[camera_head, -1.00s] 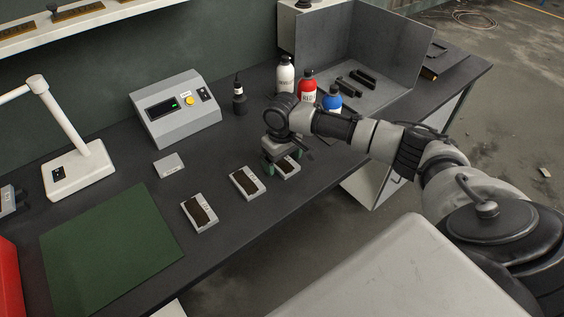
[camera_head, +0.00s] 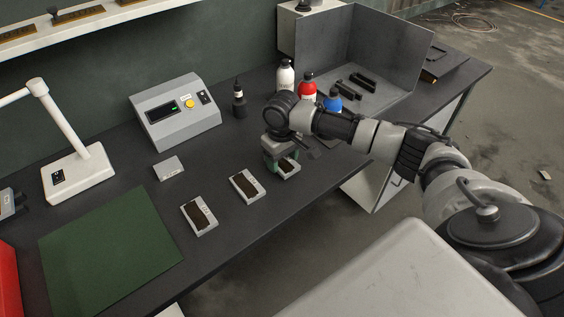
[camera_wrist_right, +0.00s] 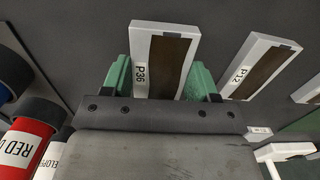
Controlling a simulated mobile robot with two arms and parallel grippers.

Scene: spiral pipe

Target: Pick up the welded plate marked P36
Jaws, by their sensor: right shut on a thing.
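The plate marked P36 (camera_wrist_right: 163,62) is a pale grey block with a dark brown strip along its face. It sits between the green fingers of my right gripper (camera_wrist_right: 160,82) in the right wrist view, and the gripper is shut on it. In the head view my right gripper (camera_head: 280,160) points down over the plate (camera_head: 289,173) at the right end of the row, partly hiding it. The plate seems to be at the bench surface. A plate marked P12 (camera_wrist_right: 262,66) lies beside it, also seen in the head view (camera_head: 247,187). My left gripper is not in view.
A third plate (camera_head: 199,216) lies further left. White, red (camera_head: 307,86) and blue (camera_head: 332,101) bottles stand close behind my right wrist. A grey control box (camera_head: 177,112), a small grey block (camera_head: 168,168) and a green mat (camera_head: 108,250) are on the bench.

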